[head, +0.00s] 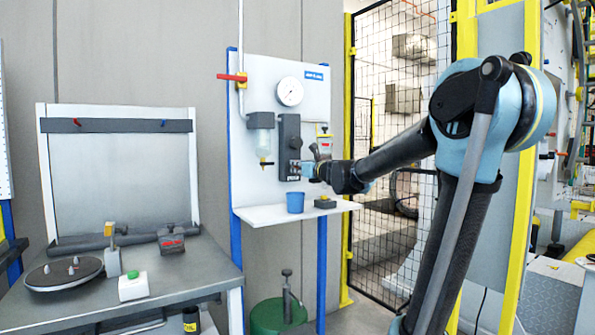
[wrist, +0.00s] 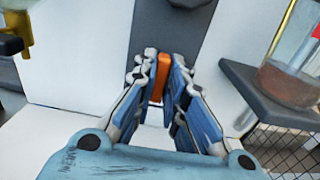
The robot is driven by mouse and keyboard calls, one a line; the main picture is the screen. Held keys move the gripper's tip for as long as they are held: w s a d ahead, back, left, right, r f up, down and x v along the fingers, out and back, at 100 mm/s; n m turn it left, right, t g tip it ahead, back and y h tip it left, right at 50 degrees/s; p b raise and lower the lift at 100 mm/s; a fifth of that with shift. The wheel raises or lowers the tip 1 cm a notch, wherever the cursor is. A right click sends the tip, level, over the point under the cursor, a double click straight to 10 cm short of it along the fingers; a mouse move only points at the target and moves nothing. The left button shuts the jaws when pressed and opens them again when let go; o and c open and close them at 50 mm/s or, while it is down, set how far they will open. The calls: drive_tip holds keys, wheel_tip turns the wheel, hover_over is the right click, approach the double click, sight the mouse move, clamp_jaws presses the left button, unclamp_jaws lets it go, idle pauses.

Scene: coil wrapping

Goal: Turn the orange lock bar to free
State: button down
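The orange lock bar (wrist: 161,76) stands upright in the middle of the wrist view, in front of a dark grey plate (wrist: 175,30). My gripper (wrist: 162,72) has one blue finger on each side of the bar. The fingers close in against its sides and look shut on it. In the head view my gripper (head: 308,171) is at the lower part of the dark panel (head: 290,140) on the white board. The bar itself cannot be made out there, and its far end is hidden.
The white board (head: 262,90) carries a round gauge (head: 290,91) and a clear filter bowl (head: 262,139). A jar on a grey bracket (wrist: 265,98) is close to the right of my fingers. A shelf (head: 262,214) below holds a blue cup (head: 295,202).

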drive_tip(key=shift+n, duration=0.4)
drive_tip(key=shift+s+a+f+n, duration=0.1)
drive_tip(key=shift+n, duration=2.75)
drive_tip(key=shift+s+a+f+n, duration=0.1)
drive_tip(key=shift+f+n, duration=0.05)
drive_tip(key=shift+n, duration=2.75)
drive_tip(key=shift+s+a+f+n, duration=0.1)
drive_tip(key=shift+n, duration=2.75)
drive_tip(key=c, duration=1.6)
unclamp_jaws()
drive_tip(key=shift+w, duration=0.1)
drive_tip(key=shift+c, duration=0.2)
drive_tip(key=shift+d, duration=0.1)
drive_tip(key=v, duration=1.2)
drive_tip(key=shift+f, duration=0.1)
